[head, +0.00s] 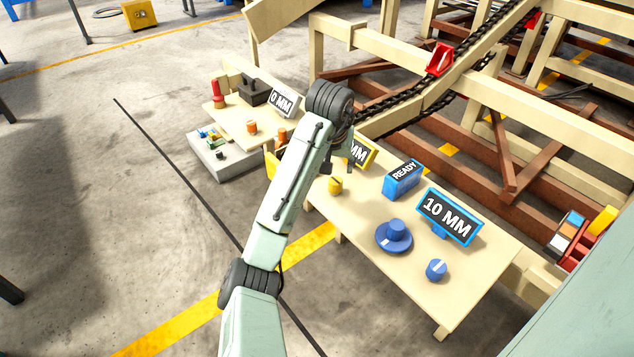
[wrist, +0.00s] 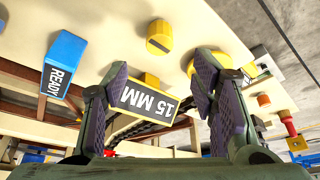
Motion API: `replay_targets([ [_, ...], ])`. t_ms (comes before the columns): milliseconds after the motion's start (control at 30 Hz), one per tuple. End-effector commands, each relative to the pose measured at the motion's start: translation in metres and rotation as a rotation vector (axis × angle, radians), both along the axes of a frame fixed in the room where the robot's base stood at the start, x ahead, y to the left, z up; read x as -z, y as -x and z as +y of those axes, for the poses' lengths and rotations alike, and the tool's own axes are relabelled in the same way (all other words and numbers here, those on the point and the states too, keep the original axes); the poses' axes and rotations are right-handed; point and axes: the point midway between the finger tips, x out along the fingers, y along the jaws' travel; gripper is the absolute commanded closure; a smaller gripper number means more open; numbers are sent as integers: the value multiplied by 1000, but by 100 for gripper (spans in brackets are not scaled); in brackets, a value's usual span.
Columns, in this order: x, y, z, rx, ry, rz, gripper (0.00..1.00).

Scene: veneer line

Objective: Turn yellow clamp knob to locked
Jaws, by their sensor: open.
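The yellow knob (head: 335,185) stands on the pale table, left of the blue READY block. In the wrist view the yellow knob (wrist: 160,38) is round with a stripe across its face, near the top middle. My gripper (wrist: 160,62) is open and empty, its two dark padded fingers wide apart. The knob shows beyond the fingertips, apart from them. A yellow-framed 15 MM sign (wrist: 150,100) shows between the fingers, upside down; in the head view the sign (head: 362,153) is partly hidden by my arm. My gripper is mostly hidden there behind my wrist.
The blue READY block (head: 402,179), 10 MM sign (head: 449,217), blue dial (head: 393,237) and blue knob (head: 436,270) stand on the table (head: 470,290) to the right. The 0 MM station (head: 282,100) with orange knobs lies to the left. A chain conveyor runs behind.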

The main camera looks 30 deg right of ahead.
Motion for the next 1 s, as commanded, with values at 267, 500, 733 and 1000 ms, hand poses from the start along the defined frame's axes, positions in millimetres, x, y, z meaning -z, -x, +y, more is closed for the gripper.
replay_targets([
  [267,52,-12,-14,0,1,5,48],
  [500,81,-23,-23,-1,2,2,48],
  [733,93,-27,-27,-1,4,0,48],
  [1000,94,-27,-27,-1,4,-1,50],
])
